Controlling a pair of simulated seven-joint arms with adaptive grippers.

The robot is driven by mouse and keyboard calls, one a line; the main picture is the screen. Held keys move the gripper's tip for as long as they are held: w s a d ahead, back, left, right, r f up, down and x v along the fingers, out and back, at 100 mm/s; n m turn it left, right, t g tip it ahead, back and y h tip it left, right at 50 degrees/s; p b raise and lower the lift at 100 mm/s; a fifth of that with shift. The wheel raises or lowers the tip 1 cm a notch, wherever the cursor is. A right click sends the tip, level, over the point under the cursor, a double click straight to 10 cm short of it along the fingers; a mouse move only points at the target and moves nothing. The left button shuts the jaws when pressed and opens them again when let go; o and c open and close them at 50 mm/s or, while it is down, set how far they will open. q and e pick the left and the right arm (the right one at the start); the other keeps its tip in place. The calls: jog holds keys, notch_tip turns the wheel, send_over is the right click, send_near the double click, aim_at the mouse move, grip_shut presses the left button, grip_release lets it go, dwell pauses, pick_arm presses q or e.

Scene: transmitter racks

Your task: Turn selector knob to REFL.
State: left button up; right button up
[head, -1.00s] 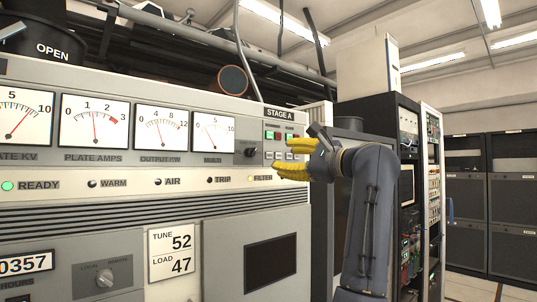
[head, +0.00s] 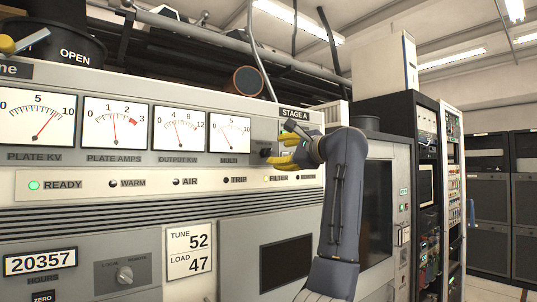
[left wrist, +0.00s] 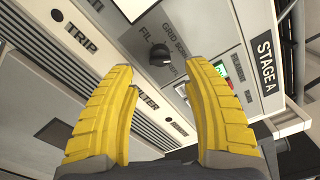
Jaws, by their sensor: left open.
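The selector knob (head: 265,153) is small and black, on the grey transmitter panel just right of the MULTI meter (head: 230,133). In the left wrist view the knob (left wrist: 159,55) sits between and beyond my fingertips, with GRID, SCREEN and FIL printed around it. Its exact pointer setting is too small to tell. My left gripper (head: 282,149) has yellow fingers, spread open and empty, just right of the knob. In the wrist view the open fingers (left wrist: 160,75) frame the knob, and I see no contact. My right gripper is not in view.
Red and green buttons (left wrist: 221,69) sit beside the knob, near the STAGE A label (left wrist: 264,62). A row of indicator lamps with a lit READY lamp (head: 34,185) runs below the meters. Dark equipment racks (head: 425,160) stand to the right.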

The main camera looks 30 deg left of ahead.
aim_at(270, 153)
pick_arm(q)
jog(key=shift+x, duration=3)
